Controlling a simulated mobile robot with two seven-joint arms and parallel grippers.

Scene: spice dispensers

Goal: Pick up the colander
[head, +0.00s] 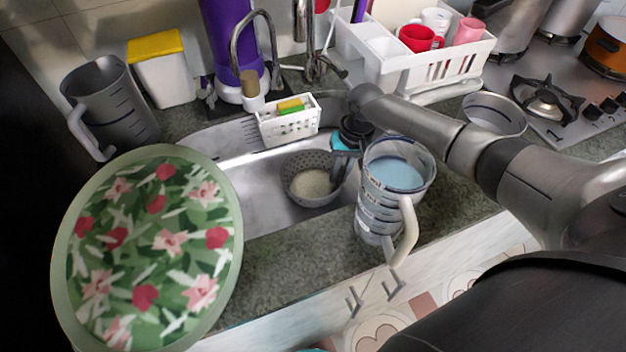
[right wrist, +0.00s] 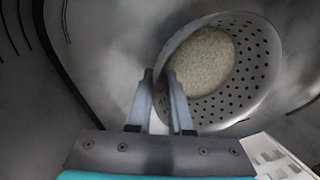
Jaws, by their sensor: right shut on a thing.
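The grey perforated colander (head: 301,188) sits in the metal sink with pale grains, like rice, in its bottom. In the right wrist view the colander (right wrist: 254,80) shows its round holes and its rim. My right gripper (head: 342,172) reaches down into the sink at the colander's right side, partly hidden behind the measuring jug. In the right wrist view its two fingers (right wrist: 162,78) straddle the near rim and are shut on it, with a narrow gap between them. My left gripper is not in view.
A clear measuring jug (head: 380,213) stands on the counter close to my right arm. A white sponge caddy (head: 283,127) is behind the sink. A large floral tray (head: 150,250) fills the left. A dish rack (head: 400,70) and the stove (head: 590,100) are at the back right.

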